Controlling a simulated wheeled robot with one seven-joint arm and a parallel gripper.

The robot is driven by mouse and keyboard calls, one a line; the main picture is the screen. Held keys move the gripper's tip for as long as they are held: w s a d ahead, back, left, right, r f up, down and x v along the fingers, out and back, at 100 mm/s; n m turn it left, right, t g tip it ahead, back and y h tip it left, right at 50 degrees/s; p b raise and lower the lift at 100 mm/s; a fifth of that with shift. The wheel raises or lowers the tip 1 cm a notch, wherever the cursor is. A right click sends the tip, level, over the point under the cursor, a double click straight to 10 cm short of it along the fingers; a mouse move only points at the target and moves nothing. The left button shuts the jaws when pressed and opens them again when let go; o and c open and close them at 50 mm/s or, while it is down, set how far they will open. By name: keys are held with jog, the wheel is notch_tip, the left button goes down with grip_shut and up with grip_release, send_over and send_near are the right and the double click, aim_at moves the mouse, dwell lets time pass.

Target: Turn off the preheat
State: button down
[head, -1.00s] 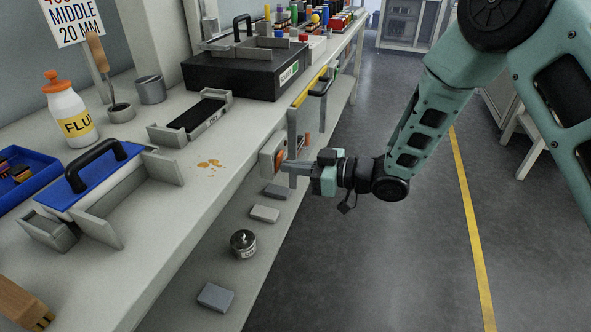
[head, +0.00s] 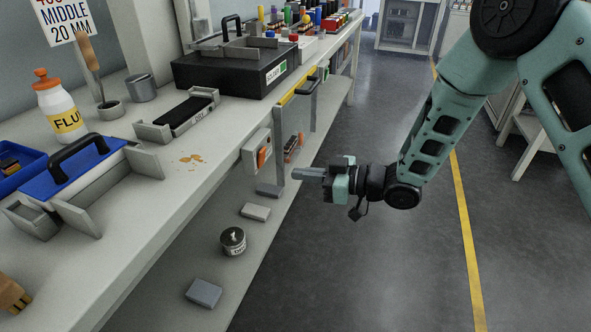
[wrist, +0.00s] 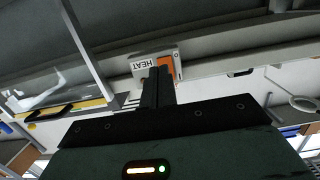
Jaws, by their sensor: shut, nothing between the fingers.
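The preheat switch is a light grey box (head: 251,160) on the front edge of the bench, with an orange rocker (head: 263,156) on its face. In the wrist view the box (wrist: 139,66) carries the word HEAT, and the orange rocker (wrist: 177,69) is partly hidden behind my fingers. My gripper (head: 296,173) is shut and empty. It points at the switch from the aisle side, with a visible gap in the head view. The fingertips (wrist: 158,72) overlap the rocker in the wrist view. I cannot tell which way the rocker is tipped.
The bench (head: 150,215) holds a flux bottle (head: 58,110), a blue-lidded box (head: 75,170) and a black solder case (head: 235,72). The lower shelf has grey blocks (head: 204,292) and a small round tin (head: 233,240). The floor aisle to the right is clear.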

jog(key=s+d+f, duration=0.1)
jog(key=s+d, duration=0.1)
jog(key=d, duration=0.4)
jog(key=shift+s+d+f, duration=0.2)
jog(key=shift+d, duration=0.1)
